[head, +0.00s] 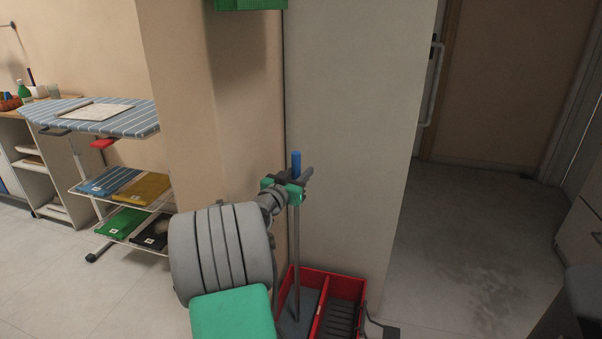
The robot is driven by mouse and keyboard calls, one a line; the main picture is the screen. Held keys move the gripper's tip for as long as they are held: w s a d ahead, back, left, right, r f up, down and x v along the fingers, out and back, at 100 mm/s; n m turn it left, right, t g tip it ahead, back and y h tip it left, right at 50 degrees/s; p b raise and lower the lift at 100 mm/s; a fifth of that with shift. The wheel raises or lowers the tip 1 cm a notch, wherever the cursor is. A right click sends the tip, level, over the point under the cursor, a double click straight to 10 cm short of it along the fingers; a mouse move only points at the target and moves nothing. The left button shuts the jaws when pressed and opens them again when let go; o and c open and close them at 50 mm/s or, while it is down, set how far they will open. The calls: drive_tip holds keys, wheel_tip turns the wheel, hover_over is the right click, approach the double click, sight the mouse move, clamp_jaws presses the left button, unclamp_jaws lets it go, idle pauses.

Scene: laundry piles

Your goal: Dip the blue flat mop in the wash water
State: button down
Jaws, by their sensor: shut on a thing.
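The mop has a thin grey handle (297,240) with a blue grip at its top (296,163). It stands nearly upright. My gripper (296,186) is shut on the handle just below the blue grip. The handle runs down into the left compartment of a red two-part bucket (322,274). A flat dark grey-blue surface (291,328) shows in that compartment; I cannot tell whether it is the wash water or the mop's head. The right compartment holds a black ridged insert (341,320). My arm hides part of the bucket's left side.
A wall pillar (350,120) stands right behind the bucket. An ironing board (110,120) and a rack with folded cloths (125,222) stand at the left. Open floor (455,240) leads to a door at the right.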

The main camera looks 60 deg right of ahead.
drive_tip(key=shift+f+b, duration=0.6)
drive_tip(key=shift+b, duration=0.15)
idle(0.8)
wheel_tip(320, 180, up, 24)
drive_tip(key=p, duration=1.1)
drive_tip(key=shift+f, duration=0.2)
